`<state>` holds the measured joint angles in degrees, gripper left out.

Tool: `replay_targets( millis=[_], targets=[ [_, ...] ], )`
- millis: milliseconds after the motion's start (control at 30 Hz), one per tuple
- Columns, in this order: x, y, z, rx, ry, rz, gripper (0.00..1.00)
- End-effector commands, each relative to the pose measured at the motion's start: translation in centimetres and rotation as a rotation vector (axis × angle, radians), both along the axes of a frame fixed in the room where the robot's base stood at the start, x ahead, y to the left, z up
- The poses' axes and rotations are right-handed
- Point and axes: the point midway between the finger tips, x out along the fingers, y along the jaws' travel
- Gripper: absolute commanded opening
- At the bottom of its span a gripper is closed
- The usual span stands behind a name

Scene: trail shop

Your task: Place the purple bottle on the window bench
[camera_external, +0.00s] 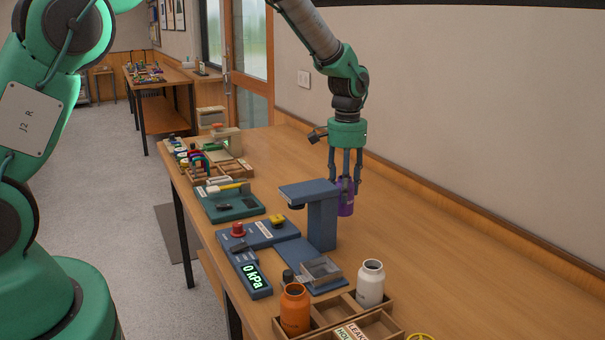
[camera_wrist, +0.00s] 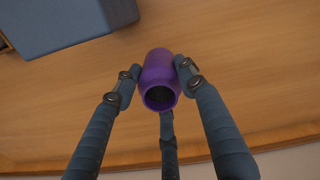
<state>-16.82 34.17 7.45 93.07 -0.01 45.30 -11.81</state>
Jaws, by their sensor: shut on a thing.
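The purple bottle (camera_external: 346,207) is upright in my gripper (camera_external: 346,184), over the near wooden workbench just behind a blue stand. In the wrist view the bottle (camera_wrist: 160,68) shows its open dark mouth facing the camera, with the fingers (camera_wrist: 160,88) closed around it. Whether its base touches the wood is hard to tell. A farther wooden bench (camera_external: 180,76), beside the window and glazed door at the back, appears to be the window bench. Small coloured items lie on it, and part of its top looks bare.
The blue stand (camera_external: 322,222) is close to the bottle. An orange bottle (camera_external: 295,310) and a white bottle (camera_external: 370,284) stand in a divided wooden tray (camera_external: 389,306) in front. A green tray (camera_external: 215,212) lies left. The workbench (camera_external: 440,245) is clear on the right, along the wall.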

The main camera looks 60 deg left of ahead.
Motion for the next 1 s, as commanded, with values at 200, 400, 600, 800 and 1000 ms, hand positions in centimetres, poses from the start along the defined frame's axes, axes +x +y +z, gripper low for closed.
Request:
replay_targets(
  millis=[200, 400, 600, 800, 1000],
  targets=[
    [-0.7, 8.8, 0.2, 0.000, 0.000, 0.180, 0.04],
    [-2.1, 16.5, 0.3, 0.001, -0.001, 0.342, 0.04],
    [-4.5, 24.2, 0.4, 0.000, 0.000, 0.504, 0.04],
    [-7.7, 31.6, 0.5, 0.000, 0.000, 0.664, 0.04],
    [-10.6, 37.1, 0.6, 0.000, 0.000, 0.786, 0.04]
  ],
)
